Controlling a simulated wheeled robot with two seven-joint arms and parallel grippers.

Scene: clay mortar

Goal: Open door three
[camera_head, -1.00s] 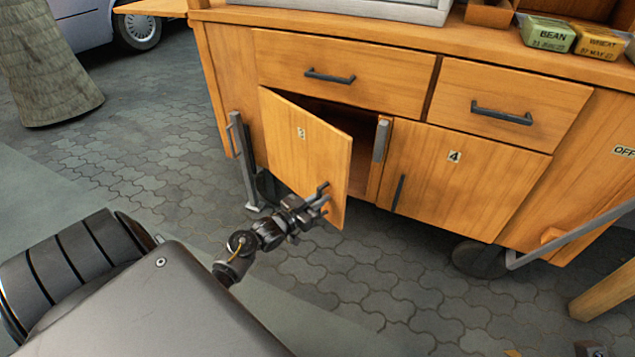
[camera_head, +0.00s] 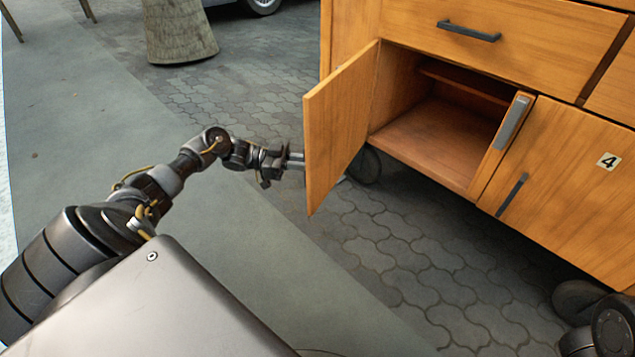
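Door three (camera_head: 340,130) stands swung wide open on the cabinet's left side. Its plain inner face shows. Its number and handle are hidden on the far side. The cupboard (camera_head: 435,145) behind it is exposed, with a bare floor and a shelf inside; it looks empty. My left gripper (camera_head: 296,160) is at the outer side of the door, near its free edge. Its fingertips reach behind the door and are hidden, so I cannot tell whether they hold the handle.
Door four (camera_head: 570,180) is shut, with a dark vertical handle (camera_head: 511,194). A closed drawer (camera_head: 500,40) is above the opening. Cabinet wheels stand below. The paved floor (camera_head: 390,260) in front is clear.

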